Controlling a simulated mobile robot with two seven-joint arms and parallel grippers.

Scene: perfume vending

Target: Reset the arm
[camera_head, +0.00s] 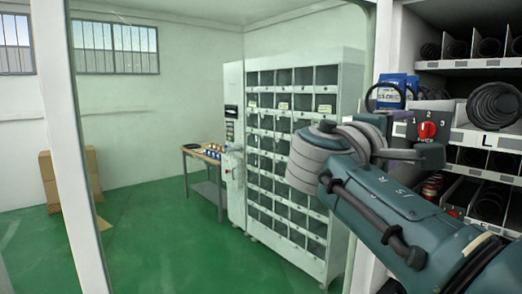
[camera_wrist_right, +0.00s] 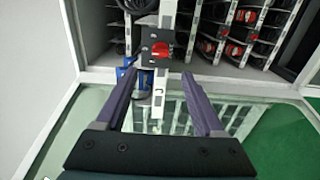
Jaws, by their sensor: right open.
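My right arm comes in from the lower right in the head view, its grey wrist bent in front of the vending shelves. My right gripper (camera_wrist_right: 158,76) is open, with two purple-grey fingers spread and nothing between them. Beyond the fingertips is a dark switch box with a red knob (camera_wrist_right: 160,50). In the head view the red knob (camera_head: 427,131) sits under the numbers 1, 2, 3, just above part of the gripper. The fingers look apart from the knob, but the exact gap is hard to tell. My left gripper is not in view.
An open vending cabinet (camera_head: 455,64) with wire coils and shelves stands close at the right. Blue packs (camera_head: 391,90) are beside the switch box. A white locker cabinet (camera_head: 345,75) and a small table (camera_head: 205,153) stand farther back.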

